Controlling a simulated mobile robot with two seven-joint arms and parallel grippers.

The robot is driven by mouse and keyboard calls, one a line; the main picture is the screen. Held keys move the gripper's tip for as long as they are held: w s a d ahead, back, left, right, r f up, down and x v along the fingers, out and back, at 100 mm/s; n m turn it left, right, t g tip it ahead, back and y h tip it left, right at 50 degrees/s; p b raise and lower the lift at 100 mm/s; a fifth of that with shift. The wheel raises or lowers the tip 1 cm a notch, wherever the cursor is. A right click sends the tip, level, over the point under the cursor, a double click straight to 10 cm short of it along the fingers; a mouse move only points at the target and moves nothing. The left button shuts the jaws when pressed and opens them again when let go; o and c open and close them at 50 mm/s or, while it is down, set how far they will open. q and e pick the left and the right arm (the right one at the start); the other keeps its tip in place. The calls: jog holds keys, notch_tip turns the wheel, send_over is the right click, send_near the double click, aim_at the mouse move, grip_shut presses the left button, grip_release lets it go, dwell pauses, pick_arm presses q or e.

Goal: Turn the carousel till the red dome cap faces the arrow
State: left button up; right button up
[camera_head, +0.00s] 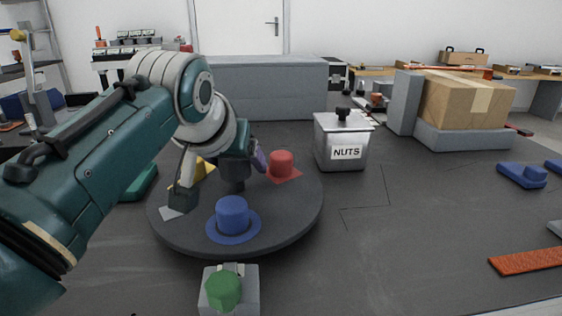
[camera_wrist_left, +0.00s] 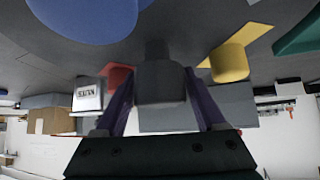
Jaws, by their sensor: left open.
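The carousel (camera_head: 287,217) is a dark round disc on the table. A blue dome cap (camera_head: 232,215) on a round base faces the front. The red dome cap (camera_head: 281,163) is at the back right, on a flat red base. A yellow cap (camera_head: 203,168) is at the back left, partly hidden by my arm. My left gripper (camera_head: 240,165) is low over the disc's middle, around a dark central post (camera_head: 234,186). In the left wrist view its purple fingers stand apart on both sides of the grey post (camera_wrist_left: 160,82). I cannot make out an arrow. My right gripper is not visible.
A green knob (camera_head: 223,289) on a grey block stands in front of the carousel. A metal NUTS box (camera_head: 341,153) stands to its right, with a cardboard box (camera_head: 467,102) behind. Blue parts (camera_head: 523,176) and an orange bar (camera_head: 527,261) lie right. The middle right table is clear.

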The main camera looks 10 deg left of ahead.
pick_arm(q)
jog(key=shift+w+f, duration=0.25)
jog(key=shift+c, duration=0.2)
grip_shut()
dwell(0.3)
